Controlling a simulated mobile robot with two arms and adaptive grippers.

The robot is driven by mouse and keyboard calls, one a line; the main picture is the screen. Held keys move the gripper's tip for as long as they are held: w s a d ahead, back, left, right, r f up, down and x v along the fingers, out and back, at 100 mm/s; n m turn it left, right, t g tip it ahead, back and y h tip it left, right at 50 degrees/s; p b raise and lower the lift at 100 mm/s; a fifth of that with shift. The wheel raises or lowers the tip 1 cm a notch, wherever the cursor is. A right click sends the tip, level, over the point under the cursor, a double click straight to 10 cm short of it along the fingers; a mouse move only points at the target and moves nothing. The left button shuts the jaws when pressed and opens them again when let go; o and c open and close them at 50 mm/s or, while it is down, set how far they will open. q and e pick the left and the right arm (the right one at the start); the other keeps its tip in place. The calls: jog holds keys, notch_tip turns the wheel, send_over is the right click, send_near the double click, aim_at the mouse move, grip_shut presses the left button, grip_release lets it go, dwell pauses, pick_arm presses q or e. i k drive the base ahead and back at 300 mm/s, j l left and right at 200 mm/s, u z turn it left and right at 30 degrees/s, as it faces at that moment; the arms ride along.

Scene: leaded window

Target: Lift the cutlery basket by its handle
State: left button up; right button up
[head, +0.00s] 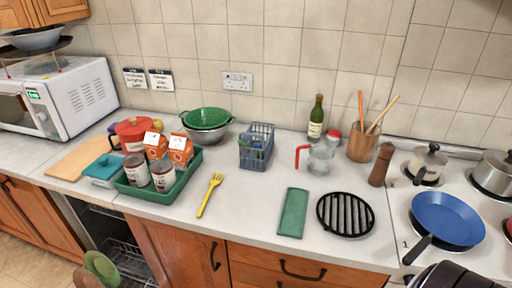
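The cutlery basket (245,157) is a blue-grey slatted basket. It stands upright on the worktop near the tiled wall, right of the green colander. Something green and blue shows inside it. Its rear side rises higher than its front; I cannot clearly make out the handle at this size. Neither of my grippers can be made out in the head view, and nothing is touching the basket.
Left of the basket are a colander (206,115) in a metal bowl and a green tray (133,190) with cans and cartons. A clear jug (320,158) stands to the right. A yellow fork (209,194) lies in front. The worktop directly before the basket is clear.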

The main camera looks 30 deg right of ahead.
aim_at(251, 162)
jog(key=i+j+z, duration=0.1)
jog(key=i+z, duration=0.3)
jog(key=i+j+z, duration=0.15)
jog(key=z, duration=0.3)
jog(key=i+j+z, duration=0.2)
jog(key=j+z, duration=0.2)
